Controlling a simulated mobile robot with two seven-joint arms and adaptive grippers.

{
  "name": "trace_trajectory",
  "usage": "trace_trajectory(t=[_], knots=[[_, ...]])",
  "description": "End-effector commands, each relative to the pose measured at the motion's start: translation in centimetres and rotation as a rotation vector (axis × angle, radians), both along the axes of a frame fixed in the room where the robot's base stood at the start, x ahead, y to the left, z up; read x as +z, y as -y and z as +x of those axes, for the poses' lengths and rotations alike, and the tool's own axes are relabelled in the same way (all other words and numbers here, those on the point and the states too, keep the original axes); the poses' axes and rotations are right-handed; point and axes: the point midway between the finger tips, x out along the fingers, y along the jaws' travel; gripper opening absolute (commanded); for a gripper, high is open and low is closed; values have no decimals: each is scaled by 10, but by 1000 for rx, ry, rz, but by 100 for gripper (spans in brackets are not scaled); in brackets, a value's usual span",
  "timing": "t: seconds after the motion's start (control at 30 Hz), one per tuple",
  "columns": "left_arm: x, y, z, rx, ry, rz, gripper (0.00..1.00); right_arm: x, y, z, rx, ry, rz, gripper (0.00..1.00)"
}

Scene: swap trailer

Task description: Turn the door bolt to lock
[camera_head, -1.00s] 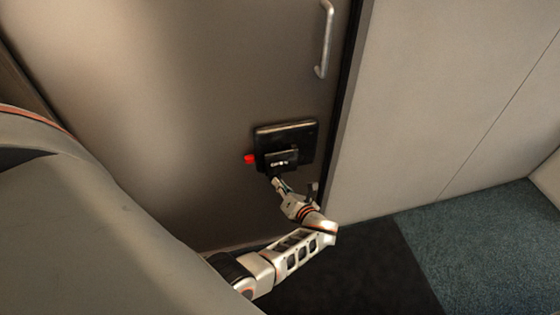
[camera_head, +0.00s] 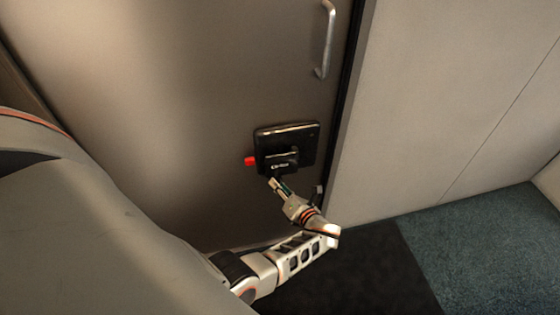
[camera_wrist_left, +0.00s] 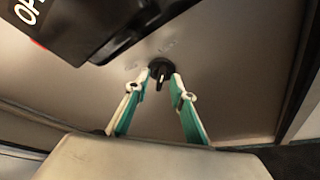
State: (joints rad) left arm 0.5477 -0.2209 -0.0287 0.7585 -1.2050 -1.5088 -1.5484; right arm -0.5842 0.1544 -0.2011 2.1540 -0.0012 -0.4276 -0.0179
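The door (camera_head: 190,90) is a plain grey-brown panel. A black lock box (camera_head: 300,138) is mounted on it, with a red part (camera_head: 250,161) at its left side. In the left wrist view the box (camera_wrist_left: 90,25) fills the upper left, with partly cut-off white lettering. A small dark round knob (camera_wrist_left: 160,71), seemingly the bolt's turn, sits on the door there. My left gripper (camera_head: 280,184) is just below the box. In the wrist view its two fingers (camera_wrist_left: 160,82) are apart, with the knob in line with the gap between their tips. Contact cannot be told. My right gripper is out of view.
A silver pull handle (camera_head: 326,40) is higher on the door. A dark door edge and a pale wall (camera_head: 440,100) stand to the right. The floor has a dark mat (camera_head: 370,265) and blue-green carpet (camera_head: 480,250).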

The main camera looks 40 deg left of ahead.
Motion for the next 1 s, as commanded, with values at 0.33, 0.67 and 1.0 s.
trace_trajectory(t=[0.33, 0.67, 1.0], knots=[[1, 8, -2, -1, 1, -3, 24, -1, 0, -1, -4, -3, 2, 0], [14, 49, -21, -1, 1, -4, 24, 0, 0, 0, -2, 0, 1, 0], [19, 76, -33, -7, -3, -5, 24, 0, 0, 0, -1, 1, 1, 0]])
